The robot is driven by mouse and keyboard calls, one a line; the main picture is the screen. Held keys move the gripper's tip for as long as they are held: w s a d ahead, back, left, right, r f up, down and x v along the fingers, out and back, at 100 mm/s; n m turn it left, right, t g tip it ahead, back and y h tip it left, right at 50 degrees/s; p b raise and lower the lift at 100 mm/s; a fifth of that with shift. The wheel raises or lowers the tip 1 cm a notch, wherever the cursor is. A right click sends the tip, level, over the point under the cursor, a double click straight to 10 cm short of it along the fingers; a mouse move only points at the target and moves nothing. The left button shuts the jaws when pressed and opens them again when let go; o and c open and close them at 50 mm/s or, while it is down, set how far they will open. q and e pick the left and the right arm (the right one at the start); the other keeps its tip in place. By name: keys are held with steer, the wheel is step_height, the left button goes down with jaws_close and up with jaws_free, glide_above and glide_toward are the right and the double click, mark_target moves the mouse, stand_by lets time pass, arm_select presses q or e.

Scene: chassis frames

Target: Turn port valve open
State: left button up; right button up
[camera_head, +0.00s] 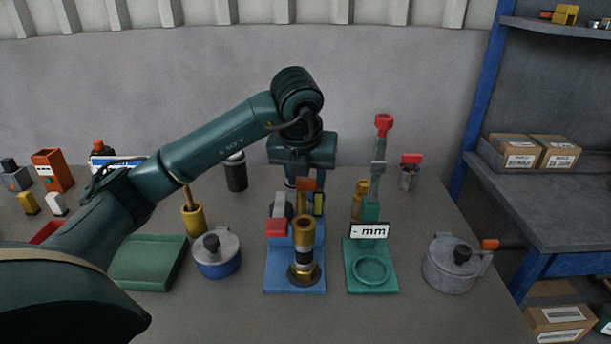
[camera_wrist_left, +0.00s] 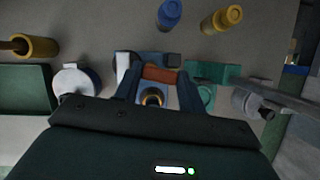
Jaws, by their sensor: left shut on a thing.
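The port valve seems to be the brass and black upright fitting (camera_head: 304,250) on a blue base (camera_head: 283,280) at the middle of the bench. An orange-red block (camera_head: 306,184), which looks like a handle, shows just behind its top. My left gripper (camera_head: 305,195) points down there, shut on the orange-red block. In the left wrist view the block (camera_wrist_left: 158,74) lies between the two fingers (camera_wrist_left: 158,85), with a brass ring (camera_wrist_left: 152,98) close by. How the block joins the fitting is hidden. My right gripper is not in view.
A clamp with a red grip (camera_head: 276,227) stands beside the fitting. To the right are a green stand (camera_head: 372,283) with a tall red-topped lever (camera_head: 383,123) and a grey lidded pot (camera_head: 450,265). To the left are a blue pot (camera_head: 217,256) and a green tray (camera_head: 148,262).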

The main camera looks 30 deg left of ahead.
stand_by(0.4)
arm_select(q)
steer(key=o, duration=1)
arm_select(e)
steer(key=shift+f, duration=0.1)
arm_select(q)
steer(key=shift+r, duration=0.1)
steer(key=p+v, duration=0.2)
steer(key=v, duration=1.1)
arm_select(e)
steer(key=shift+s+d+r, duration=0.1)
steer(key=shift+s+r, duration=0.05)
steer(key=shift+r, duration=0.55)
